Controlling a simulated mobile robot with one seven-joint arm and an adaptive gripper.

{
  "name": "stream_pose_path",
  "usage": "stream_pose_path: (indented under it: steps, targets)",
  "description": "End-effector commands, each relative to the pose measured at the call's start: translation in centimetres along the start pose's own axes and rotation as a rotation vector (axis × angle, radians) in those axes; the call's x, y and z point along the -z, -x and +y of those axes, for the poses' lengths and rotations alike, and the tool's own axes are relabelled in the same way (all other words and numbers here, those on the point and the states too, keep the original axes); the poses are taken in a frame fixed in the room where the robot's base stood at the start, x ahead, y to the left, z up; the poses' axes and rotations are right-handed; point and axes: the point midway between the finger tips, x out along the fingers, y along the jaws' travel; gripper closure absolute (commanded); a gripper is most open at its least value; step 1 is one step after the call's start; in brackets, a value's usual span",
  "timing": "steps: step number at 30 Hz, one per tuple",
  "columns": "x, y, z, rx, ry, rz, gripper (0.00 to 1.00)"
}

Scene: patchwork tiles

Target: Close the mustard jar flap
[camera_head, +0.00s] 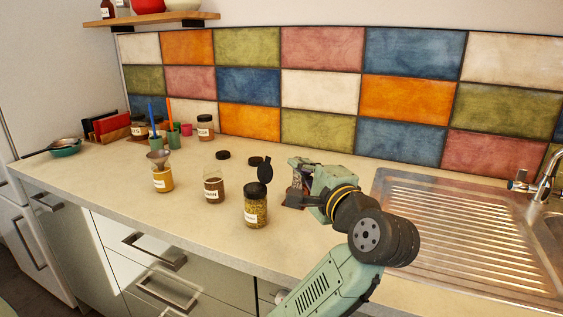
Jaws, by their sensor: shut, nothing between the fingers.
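The mustard jar (255,212) is a clear jar of yellow-green grains with a white label, standing upright near the front of the counter. Its black flap (265,170) stands up, open, at the top of the jar. My gripper (294,190) is just right of the jar and flap, shut and empty, apart from the flap as far as I can tell. Part of the fingers is hard to make out against the dark items behind.
A brown-filled jar (213,190) and a yellow-filled jar with a funnel (161,180) stand left on the counter (120,180). Two black lids (222,155) lie behind them. A metal sink drainer (440,225) is at right. The tiled wall (320,90) bounds the back.

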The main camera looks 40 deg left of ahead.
Motion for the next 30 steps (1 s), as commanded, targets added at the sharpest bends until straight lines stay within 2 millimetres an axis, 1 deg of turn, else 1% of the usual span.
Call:
stream_pose_path:
  steps: [1, 3, 5, 8, 15, 21, 25, 30]
  targets:
    - [0.1, 0.0, 0.9, -0.033, -0.055, -0.018, 1.0]
    - [0.2, 0.1, 1.8, -0.067, -0.108, -0.033, 1.0]
    - [0.2, -0.1, 2.2, -0.082, -0.13, -0.039, 1.0]
    - [0.1, -1.2, 2.4, -0.091, -0.139, -0.042, 1.0]
    - [-0.1, -5.6, 2.6, -0.091, -0.135, -0.04, 1.0]
    - [-0.2, -8.5, 2.9, -0.087, -0.133, -0.039, 1.0]
    - [-0.1, -9.4, 3.0, -0.086, -0.132, -0.037, 1.0]
    - [-0.1, -9.7, 3.1, -0.084, -0.131, -0.036, 1.0]
